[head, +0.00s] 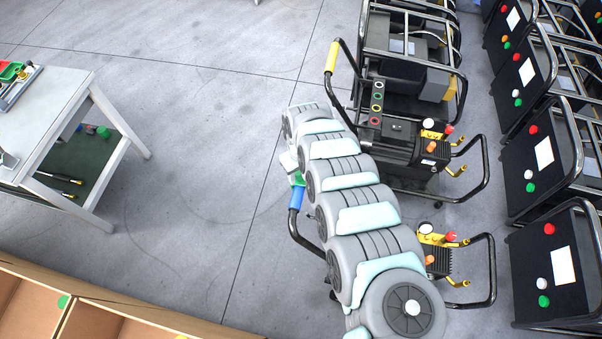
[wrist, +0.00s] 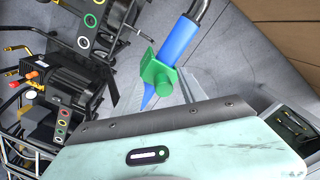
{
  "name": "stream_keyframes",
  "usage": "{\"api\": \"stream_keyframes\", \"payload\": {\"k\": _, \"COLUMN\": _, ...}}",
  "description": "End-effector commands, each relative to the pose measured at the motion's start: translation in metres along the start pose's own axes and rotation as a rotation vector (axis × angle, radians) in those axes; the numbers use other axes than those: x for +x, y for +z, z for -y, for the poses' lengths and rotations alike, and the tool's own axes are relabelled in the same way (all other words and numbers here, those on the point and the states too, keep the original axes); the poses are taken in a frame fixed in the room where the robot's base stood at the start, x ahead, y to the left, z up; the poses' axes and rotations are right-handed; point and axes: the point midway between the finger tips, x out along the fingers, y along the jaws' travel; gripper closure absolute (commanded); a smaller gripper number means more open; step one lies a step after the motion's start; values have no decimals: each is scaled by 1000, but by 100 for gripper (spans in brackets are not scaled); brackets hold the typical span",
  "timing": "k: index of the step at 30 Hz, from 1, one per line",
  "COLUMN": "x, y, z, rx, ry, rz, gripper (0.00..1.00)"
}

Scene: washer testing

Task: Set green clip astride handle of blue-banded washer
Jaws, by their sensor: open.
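The blue-banded washer's handle (head: 296,197) rises at the left of my arm, which hides most of that washer. In the wrist view its blue band (wrist: 180,42) runs down from the upper right. The green clip (wrist: 158,74) sits across the band, with blue showing above and below it. The clip also shows in the head view (head: 298,179), partly covered. My gripper (head: 292,165) is open, close beside the clip at the top of the handle. Its fingertips are mostly hidden, so I cannot tell whether they touch the clip.
A yellow-banded washer handle (head: 331,57) stands behind, near a panel of coloured rings (head: 377,97). Black machines with coloured buttons (head: 542,152) line the right. A workbench (head: 62,100) stands at left and a wooden crate (head: 110,302) at lower left. The floor between is clear.

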Motion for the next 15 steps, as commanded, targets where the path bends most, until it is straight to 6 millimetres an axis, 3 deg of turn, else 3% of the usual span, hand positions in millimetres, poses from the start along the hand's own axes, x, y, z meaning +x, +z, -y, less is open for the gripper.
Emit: {"api": "stream_keyframes", "payload": {"k": 15, "x": -85, "y": 0, "z": -3, "rx": 2, "ry": 5, "rz": -2, "gripper": 52}}
